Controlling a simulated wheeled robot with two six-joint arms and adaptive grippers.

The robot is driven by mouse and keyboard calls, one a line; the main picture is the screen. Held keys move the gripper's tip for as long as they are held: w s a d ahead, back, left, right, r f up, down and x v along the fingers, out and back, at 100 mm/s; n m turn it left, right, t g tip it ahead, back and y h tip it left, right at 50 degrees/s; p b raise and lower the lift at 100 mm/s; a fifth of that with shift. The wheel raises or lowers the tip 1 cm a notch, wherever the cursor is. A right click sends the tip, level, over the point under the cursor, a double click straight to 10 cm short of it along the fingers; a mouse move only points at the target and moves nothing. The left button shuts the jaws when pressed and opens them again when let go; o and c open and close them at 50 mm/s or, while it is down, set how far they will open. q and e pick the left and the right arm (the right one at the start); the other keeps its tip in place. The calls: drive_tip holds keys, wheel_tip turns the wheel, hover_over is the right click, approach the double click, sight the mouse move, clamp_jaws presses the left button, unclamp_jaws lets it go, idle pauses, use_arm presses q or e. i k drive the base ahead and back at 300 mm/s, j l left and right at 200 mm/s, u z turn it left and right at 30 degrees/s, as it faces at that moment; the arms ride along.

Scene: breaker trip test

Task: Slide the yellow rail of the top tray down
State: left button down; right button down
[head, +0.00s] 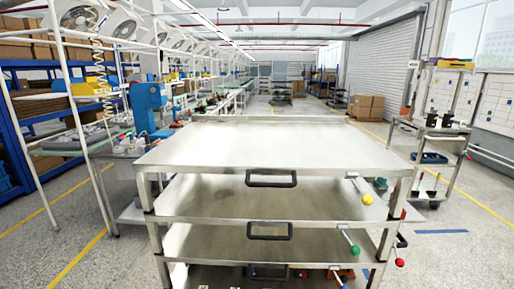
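A steel rack of stacked trays stands in front of me. Its top tray (260,146) is bare and has a black handle (271,185) on its front edge. At the right of that edge, a short silver rod with a yellow ball end, the yellow rail (367,199), slants down to the right. A similar rod with a green ball (355,250) is on the tray below. A red ball (399,262) shows lower at the right side. Neither of my grippers is in view.
A second black handle (270,231) is on the middle tray. Some orange parts show low in the rack, partly cut off. A wheeled cart (440,150) stands at the right, and blue shelving (40,120) and a blue machine (147,108) at the left. Floor is clear at both sides.

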sight(441, 64)
drive_tip(key=z, duration=1.45)
drive_tip(key=i+l+z, duration=0.55)
drive_tip(key=i+z, duration=0.35)
drive_tip(key=i, duration=0.25)
drive_tip(key=i+z, duration=0.45)
drive_tip(key=i, duration=0.15)
drive_tip(key=i+j+u, duration=0.1)
drive_tip(key=i+u, duration=0.75)
drive_tip(key=i+l+u, duration=0.15)
drive_tip(key=i+u, duration=0.25)
drive_tip(key=i+j+u, duration=0.25)
drive_tip(key=i+u, duration=0.15)
drive_tip(key=i, duration=0.15)
drive_tip(key=i+j+u, duration=0.1)
drive_tip(key=i+u, duration=0.3)
drive_tip(key=i, duration=0.15)
drive_tip(key=i+l+u, duration=0.1)
drive_tip(key=i+u, duration=0.3)
drive_tip(key=i, duration=0.2)
drive_tip(key=i+l+z, duration=0.15)
drive_tip(key=i, duration=0.45)
drive_tip(key=i+z, duration=0.15)
drive_tip(key=i, duration=0.45)
drive_tip(key=i+z, duration=0.15)
drive_tip(key=i, duration=0.45)
drive_tip(key=i+j+z, duration=0.2)
drive_tip(key=i, duration=0.4)
drive_tip(key=i+j+z, duration=0.15)
drive_tip(key=i, duration=0.45)
